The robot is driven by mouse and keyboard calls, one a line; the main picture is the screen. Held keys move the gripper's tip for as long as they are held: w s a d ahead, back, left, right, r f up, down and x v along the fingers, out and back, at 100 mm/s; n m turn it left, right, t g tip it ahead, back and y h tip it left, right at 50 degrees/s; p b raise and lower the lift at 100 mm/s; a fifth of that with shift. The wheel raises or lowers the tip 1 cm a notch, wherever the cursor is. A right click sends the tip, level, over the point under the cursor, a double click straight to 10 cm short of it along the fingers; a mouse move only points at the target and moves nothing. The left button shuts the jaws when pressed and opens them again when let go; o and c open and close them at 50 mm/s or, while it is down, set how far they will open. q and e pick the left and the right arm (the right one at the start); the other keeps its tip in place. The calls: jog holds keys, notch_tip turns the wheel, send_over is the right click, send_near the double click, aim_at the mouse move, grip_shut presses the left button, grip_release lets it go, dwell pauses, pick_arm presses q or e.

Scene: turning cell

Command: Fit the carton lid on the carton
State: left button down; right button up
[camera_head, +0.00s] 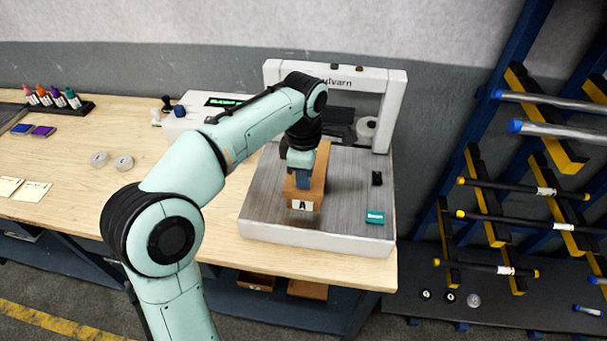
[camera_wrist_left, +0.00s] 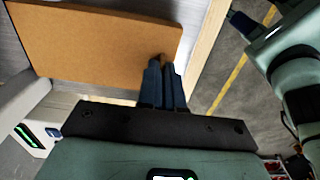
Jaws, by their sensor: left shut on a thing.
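A brown cardboard piece with a white "A" label (camera_head: 305,205) stands on the grey plate of the white-framed machine. In the left wrist view its broad flat brown face (camera_wrist_left: 95,40) fills the upper left. My left gripper (camera_head: 302,183) is over its near end, fingers pointing down. In the left wrist view the gripper (camera_wrist_left: 163,68) has its blue fingers close together, shut on the edge of the brown piece. I cannot tell lid from carton here, nor whether they touch; the arm hides part of them. My right gripper is not in view.
The machine's white frame (camera_head: 396,110) rises behind the plate (camera_head: 345,215). Two round discs (camera_head: 99,159) lie on the wooden table (camera_head: 60,155). A rod rack (camera_head: 500,190) stands at right.

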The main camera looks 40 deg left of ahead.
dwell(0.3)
pick_arm(q)
jog(key=c, duration=0.7)
grip_release()
jog(key=shift+c, duration=0.2)
jog(key=shift+r+p, duration=1.3)
jog(key=shift+r, duration=0.75)
jog(key=shift+r+p, duration=1.05)
jog(key=shift+r, duration=0.9)
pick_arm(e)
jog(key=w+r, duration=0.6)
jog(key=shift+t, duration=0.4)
